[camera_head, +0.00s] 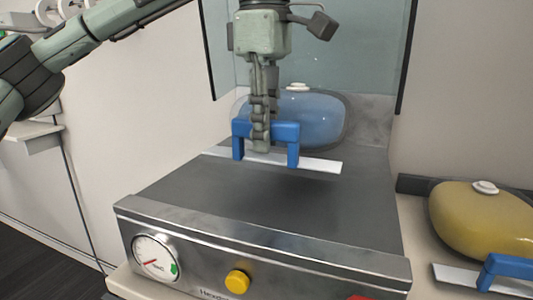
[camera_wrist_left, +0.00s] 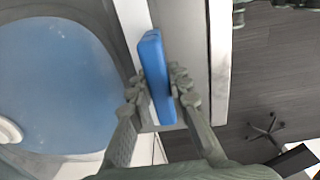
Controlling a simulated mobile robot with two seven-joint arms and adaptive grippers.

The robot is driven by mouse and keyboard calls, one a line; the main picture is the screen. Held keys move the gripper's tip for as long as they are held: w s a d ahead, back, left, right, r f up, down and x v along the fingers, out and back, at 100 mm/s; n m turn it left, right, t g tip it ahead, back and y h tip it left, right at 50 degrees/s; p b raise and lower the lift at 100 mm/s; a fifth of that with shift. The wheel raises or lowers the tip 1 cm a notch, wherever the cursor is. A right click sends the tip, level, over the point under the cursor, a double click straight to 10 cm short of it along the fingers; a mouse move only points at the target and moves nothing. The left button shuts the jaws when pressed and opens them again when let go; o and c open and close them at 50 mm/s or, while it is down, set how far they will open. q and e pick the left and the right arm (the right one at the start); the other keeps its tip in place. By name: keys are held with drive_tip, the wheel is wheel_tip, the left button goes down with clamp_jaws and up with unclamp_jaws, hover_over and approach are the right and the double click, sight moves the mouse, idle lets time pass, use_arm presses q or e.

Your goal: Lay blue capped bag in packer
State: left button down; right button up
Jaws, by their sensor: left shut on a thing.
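The blue capped bag (camera_head: 320,118) is a rounded translucent pouch with a white cap and a blue handle (camera_head: 286,131) on a white strip. It is at the back of the packer (camera_head: 250,190), a metal machine with a dark flat bed. My left gripper (camera_head: 261,148) is shut on the blue handle. The left wrist view shows the handle (camera_wrist_left: 157,80) between both fingers, with the bag (camera_wrist_left: 60,85) to the left. A shadow lies on the bed in front of the strip; I cannot tell whether the bag touches the bed. My right gripper is not in view.
A yellow capped bag (camera_head: 478,222) with a blue handle lies on the surface to the right of the packer. The packer's front has a gauge (camera_head: 157,258) and a yellow button (camera_head: 237,281). A clear raised panel (camera_head: 350,45) stands behind. The front of the bed is empty.

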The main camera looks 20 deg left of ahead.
sight(267, 162)
use_arm(q)
wheel_tip(267, 162, down, 4)
drive_tip(key=shift+w+r+p, duration=0.15)
drive_tip(key=shift+r+p, duration=0.1)
drive_tip(key=shift+p, duration=0.05)
drive_tip(key=shift+f, duration=0.1)
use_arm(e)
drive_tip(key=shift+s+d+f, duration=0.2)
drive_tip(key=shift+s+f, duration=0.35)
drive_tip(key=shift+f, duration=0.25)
use_arm(q)
drive_tip(key=shift+f, duration=0.15)
drive_tip(key=c, duration=1.4)
unclamp_jaws()
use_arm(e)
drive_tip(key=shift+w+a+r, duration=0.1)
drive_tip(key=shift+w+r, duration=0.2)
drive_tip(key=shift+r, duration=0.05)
use_arm(q)
drive_tip(key=shift+r, duration=0.2)
wheel_tip(267, 162, up, 12)
drive_tip(key=shift+f, duration=0.1)
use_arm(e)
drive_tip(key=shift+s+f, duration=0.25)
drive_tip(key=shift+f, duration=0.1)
